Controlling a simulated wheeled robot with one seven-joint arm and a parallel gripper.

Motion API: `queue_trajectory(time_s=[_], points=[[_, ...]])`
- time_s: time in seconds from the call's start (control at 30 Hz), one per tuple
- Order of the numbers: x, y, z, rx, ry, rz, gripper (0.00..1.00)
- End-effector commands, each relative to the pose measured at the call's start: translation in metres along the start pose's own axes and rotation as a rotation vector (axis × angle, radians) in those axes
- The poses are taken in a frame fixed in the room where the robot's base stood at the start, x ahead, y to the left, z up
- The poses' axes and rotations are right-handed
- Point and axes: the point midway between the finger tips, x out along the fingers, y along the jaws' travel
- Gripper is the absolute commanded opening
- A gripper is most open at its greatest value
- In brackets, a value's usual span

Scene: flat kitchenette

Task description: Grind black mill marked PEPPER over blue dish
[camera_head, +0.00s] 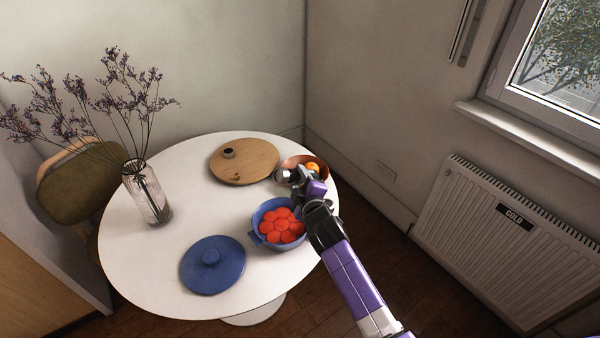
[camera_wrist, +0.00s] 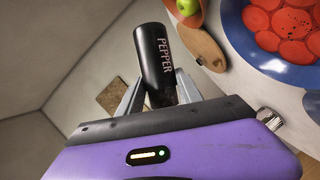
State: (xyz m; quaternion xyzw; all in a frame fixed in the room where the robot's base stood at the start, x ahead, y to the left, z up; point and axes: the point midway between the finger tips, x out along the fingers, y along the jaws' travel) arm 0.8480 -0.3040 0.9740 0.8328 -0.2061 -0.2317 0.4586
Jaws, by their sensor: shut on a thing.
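The black mill marked PEPPER (camera_wrist: 155,58) is held between the two fingers of my gripper (camera_wrist: 157,92) in the wrist view. In the head view my gripper (camera_head: 296,178) is at the right side of the table, just behind the blue dish, and largely hides the mill. The blue dish (camera_head: 257,238) holds several red round slices and stands uncovered. It also shows at the upper right of the wrist view (camera_wrist: 240,50). I cannot tell how far above the dish's level the mill is.
A blue lid (camera_head: 212,270) lies on the white table (camera_head: 135,255) beside the dish. A round wooden board (camera_head: 255,168) with a small dark object, and a brown bowl (camera_head: 292,161) with fruit, stand behind. A glass vase (camera_head: 147,195) with tall twigs stands at left.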

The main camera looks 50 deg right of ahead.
Motion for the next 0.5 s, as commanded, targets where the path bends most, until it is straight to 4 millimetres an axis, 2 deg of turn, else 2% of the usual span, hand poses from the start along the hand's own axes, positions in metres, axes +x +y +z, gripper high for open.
queue_trajectory(time_s=[0.03, 0.2, 0.27, 0.4, 0.5], points=[[-0.002, 0.009, -0.006, 0.02, 0.001, -0.007, 0.0], [-0.006, 0.016, -0.015, 0.131, 0.002, -0.052, 0.0], [-0.005, 0.013, -0.015, 0.18, 0.003, -0.068, 0.0], [-0.01, 0.023, -0.027, 0.311, 0.005, -0.123, 0.0], [-0.014, 0.019, -0.035, 0.454, 0.004, -0.186, 0.0]])
